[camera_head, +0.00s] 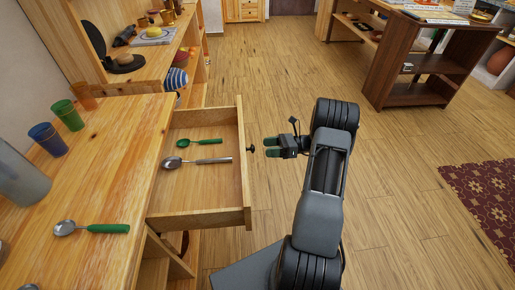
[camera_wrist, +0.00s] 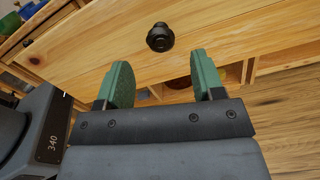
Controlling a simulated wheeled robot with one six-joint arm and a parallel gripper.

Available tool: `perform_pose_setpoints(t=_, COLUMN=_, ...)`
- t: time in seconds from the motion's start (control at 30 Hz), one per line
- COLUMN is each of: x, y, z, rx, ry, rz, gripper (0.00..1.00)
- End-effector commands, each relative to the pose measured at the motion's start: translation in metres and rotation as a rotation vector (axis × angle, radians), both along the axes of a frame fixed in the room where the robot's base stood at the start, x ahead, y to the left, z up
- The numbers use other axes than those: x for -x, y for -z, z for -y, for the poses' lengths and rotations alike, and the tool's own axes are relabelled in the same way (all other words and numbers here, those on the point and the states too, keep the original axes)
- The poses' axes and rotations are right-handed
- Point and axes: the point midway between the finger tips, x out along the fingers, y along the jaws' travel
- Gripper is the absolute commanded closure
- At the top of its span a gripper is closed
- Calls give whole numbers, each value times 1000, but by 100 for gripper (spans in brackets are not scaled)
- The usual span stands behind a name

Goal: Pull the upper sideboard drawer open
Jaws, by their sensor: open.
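The upper sideboard drawer (camera_head: 197,216) is pulled out from the wooden sideboard (camera_head: 100,190). A green-handled spoon (camera_head: 199,142) and a metal spoon with a grey handle (camera_head: 197,161) lie inside it. Its dark round knob (camera_head: 251,149) sits on the drawer front, and it also shows in the wrist view (camera_wrist: 160,38). My gripper (camera_head: 269,148) is open, with green finger pads, just off the drawer front and facing the knob. In the wrist view, my gripper (camera_wrist: 160,82) has the knob beyond its fingertips, apart from both fingers.
On the sideboard top stand a green cup (camera_head: 68,115), a blue cup (camera_head: 48,139) and a grey pitcher (camera_head: 22,180), with a green-handled spoon (camera_head: 92,228). A dark wooden shelf unit (camera_head: 415,75) stands at the right. The wooden floor between is clear.

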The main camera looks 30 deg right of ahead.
Motion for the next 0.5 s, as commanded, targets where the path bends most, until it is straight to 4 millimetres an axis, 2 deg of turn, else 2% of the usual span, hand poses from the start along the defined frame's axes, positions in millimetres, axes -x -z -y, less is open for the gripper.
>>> perform_pose_setpoints(t=0.03, x=4, y=0, z=11, rx=0, ry=4, rz=0, gripper=38)
perform_pose_setpoints(t=0.2, x=15, y=1, z=39, rx=0, ry=2, rz=0, gripper=38)
perform_pose_setpoints(t=0.5, x=24, y=0, z=65, rx=0, ry=0, rz=-1, gripper=38)
